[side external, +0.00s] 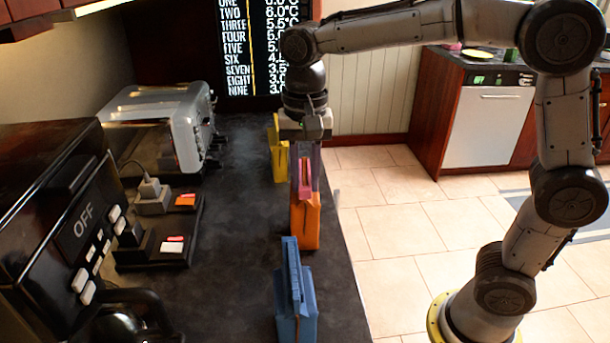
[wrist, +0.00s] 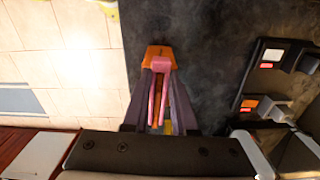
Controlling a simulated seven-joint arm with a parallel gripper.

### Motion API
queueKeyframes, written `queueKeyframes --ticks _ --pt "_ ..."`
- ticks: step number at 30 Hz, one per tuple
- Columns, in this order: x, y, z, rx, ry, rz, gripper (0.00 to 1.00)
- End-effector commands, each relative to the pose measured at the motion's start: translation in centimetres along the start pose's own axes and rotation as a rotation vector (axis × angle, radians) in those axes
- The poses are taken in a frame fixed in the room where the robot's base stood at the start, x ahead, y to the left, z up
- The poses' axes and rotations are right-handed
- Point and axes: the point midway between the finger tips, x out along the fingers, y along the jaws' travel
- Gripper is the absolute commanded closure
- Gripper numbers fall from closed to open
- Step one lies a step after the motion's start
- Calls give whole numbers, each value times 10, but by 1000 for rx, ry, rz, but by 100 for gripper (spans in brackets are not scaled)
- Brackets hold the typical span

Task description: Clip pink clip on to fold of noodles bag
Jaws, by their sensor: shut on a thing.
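My gripper (side external: 304,165) points down over the counter and is shut on the pink clip (side external: 305,181). The clip also shows between the fingers in the wrist view (wrist: 161,68). The orange bag (side external: 305,222) stands upright on the counter directly below the clip, and its top shows beyond the clip in the wrist view (wrist: 158,50). The clip's lower end overlaps the bag's top in the side view. I cannot tell whether it touches or grips the fold. No label is readable, so I cannot confirm which bag holds noodles.
A blue bag (side external: 296,308) with a blue clip on top stands nearer the camera; a yellow bag (side external: 278,160) stands behind. The counter's right edge is close to the bags.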

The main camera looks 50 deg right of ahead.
Motion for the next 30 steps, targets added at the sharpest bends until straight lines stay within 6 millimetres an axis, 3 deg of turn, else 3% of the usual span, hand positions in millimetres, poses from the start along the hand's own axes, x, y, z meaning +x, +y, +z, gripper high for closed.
queueKeyframes --ticks 26,27,30 --pt "9 0 0 0 0 0 100" --pt "9 0 0 0 0 0 67" --pt "9 0 0 0 0 0 49"
